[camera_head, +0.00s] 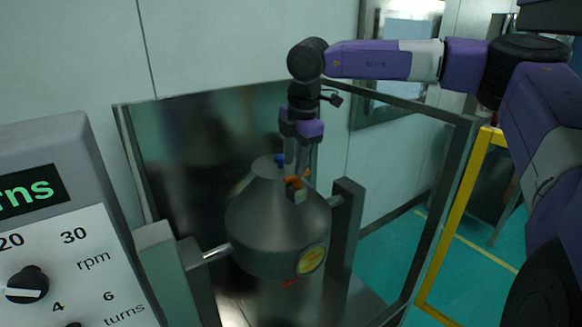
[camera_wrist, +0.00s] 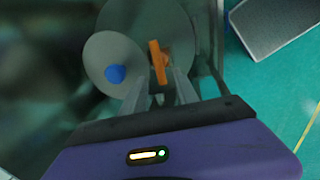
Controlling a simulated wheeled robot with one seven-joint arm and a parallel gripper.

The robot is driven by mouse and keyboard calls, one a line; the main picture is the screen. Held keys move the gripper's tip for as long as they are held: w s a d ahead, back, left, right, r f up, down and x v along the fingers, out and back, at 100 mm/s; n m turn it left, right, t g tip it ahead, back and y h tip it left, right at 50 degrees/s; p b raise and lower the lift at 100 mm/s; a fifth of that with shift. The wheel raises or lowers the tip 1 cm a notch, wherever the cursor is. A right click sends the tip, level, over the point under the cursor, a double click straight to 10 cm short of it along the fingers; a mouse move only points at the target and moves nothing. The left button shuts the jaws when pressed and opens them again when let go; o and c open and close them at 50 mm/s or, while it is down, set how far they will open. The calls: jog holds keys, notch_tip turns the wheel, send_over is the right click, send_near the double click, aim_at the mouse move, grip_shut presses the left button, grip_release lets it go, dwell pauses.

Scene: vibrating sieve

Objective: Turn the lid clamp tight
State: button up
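The orange lid clamp (camera_head: 293,182) is on top of the grey cone-shaped vessel (camera_head: 275,220), at the right side of its round lid. In the wrist view the clamp (camera_wrist: 158,62) is a narrow orange bar, near upright in the picture. A blue knob (camera_head: 280,160) sits on the lid beside it and also shows in the wrist view (camera_wrist: 115,74). My gripper (camera_head: 297,172) points down from above, with its fingertips at the clamp. In the wrist view my gripper (camera_wrist: 160,80) has its fingers apart, one on each side of the bar, with small gaps visible. The fingertips partly hide the clamp.
Grey posts (camera_head: 345,225) hold the vessel on both sides by a shaft. A metal-framed panel (camera_head: 190,150) stands behind it. A control panel (camera_head: 75,250) with dials is at the left. A yellow rail (camera_head: 460,220) stands at the right, over green floor.

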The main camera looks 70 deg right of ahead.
aim_at(292, 176)
jog(key=shift+w+d+f, duration=0.1)
jog(key=shift+w+f, duration=0.05)
jog(key=shift+f, duration=0.65)
jog(key=shift+w+f, duration=0.1)
jog(key=shift+f, duration=0.65)
jog(key=shift+c, duration=0.3)
grip_shut()
